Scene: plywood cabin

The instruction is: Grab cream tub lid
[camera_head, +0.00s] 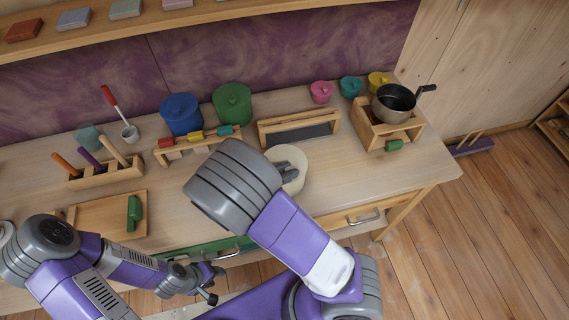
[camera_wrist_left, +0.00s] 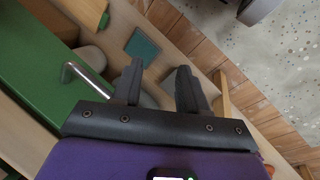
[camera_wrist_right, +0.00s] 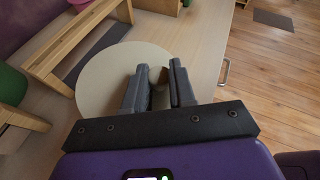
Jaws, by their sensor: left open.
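The cream tub lid (camera_wrist_right: 108,72) is a pale round disc in the right wrist view. In the head view the cream tub (camera_head: 298,182) with its lid is partly hidden behind my right arm. My right gripper (camera_wrist_right: 158,72) is over the lid's edge side, its fingers narrowed around a small pale part that seems to be the lid's knob. The fingers hide most of that part. My left gripper (camera_wrist_left: 160,70) is open and empty, low in front of the counter near a metal drawer handle (camera_wrist_left: 85,80); it also shows in the head view (camera_head: 214,284).
A blue pot (camera_head: 181,114) and a green pot (camera_head: 233,103) stand behind the lid. A wooden rack (camera_head: 299,127) is close behind the tub. A saucepan (camera_head: 394,101) sits on a wooden stand at right. The counter right of the tub is clear.

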